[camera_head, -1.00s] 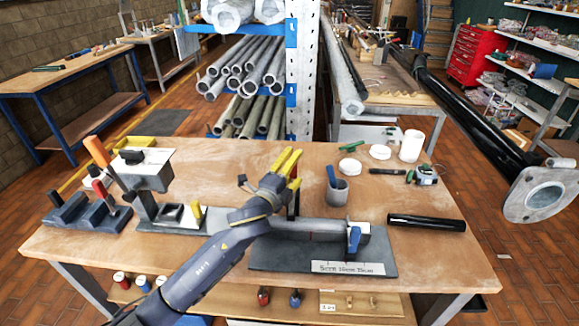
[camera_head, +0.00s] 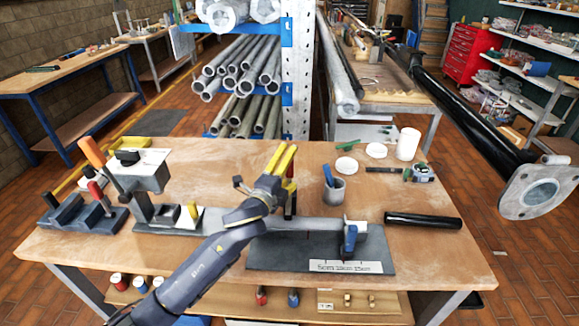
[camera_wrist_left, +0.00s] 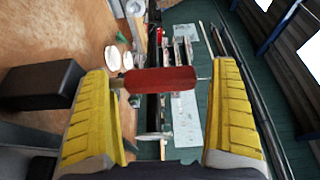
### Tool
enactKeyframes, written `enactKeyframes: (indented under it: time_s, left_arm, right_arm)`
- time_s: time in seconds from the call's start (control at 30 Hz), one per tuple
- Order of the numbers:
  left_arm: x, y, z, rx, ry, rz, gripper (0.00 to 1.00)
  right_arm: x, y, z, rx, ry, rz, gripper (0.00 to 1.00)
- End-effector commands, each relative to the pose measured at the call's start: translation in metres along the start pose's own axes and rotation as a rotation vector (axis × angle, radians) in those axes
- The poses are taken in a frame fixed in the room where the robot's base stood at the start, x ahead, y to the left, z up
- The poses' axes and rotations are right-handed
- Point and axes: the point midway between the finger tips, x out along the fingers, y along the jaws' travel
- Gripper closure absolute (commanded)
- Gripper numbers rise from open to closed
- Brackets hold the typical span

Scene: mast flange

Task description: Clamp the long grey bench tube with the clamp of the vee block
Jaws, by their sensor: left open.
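The grey bench tube (camera_head: 318,225) lies across the dark base plate (camera_head: 290,258) at the front middle of the bench; my left arm hides its left part. A blue-handled clamp (camera_head: 350,239) stands at the tube's right end. My left gripper (camera_head: 284,160) is above the plate's left part, its yellow fingers open. In the left wrist view, a red handle (camera_wrist_left: 160,80) on a thin metal rod lies across the gap between the fingers (camera_wrist_left: 165,85); I cannot tell whether they touch it. The vee block is not clearly seen behind my arm. My right gripper is out of view.
Left of the plate stand grey fixtures (camera_head: 165,222) and an orange-handled toggle clamp (camera_head: 94,153). A grey cup (camera_head: 334,190) with a blue-handled tool stands behind the tube. A black tube (camera_head: 423,220) lies to the right. The bench's front right is clear.

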Motion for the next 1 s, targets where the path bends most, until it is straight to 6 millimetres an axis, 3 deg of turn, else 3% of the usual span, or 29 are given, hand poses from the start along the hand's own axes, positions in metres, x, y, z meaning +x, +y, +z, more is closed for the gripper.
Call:
enactKeyframes:
  time_s: [0.6,1.0]
  left_arm:
    - [-0.095,0.001,0.001,0.001,-0.001,0.001,0.06]
    - [-0.115,0.0,0.001,0.0,-0.001,0.0,0.06]
  right_arm:
    - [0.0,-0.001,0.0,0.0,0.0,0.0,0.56]
    - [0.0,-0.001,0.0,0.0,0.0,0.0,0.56]
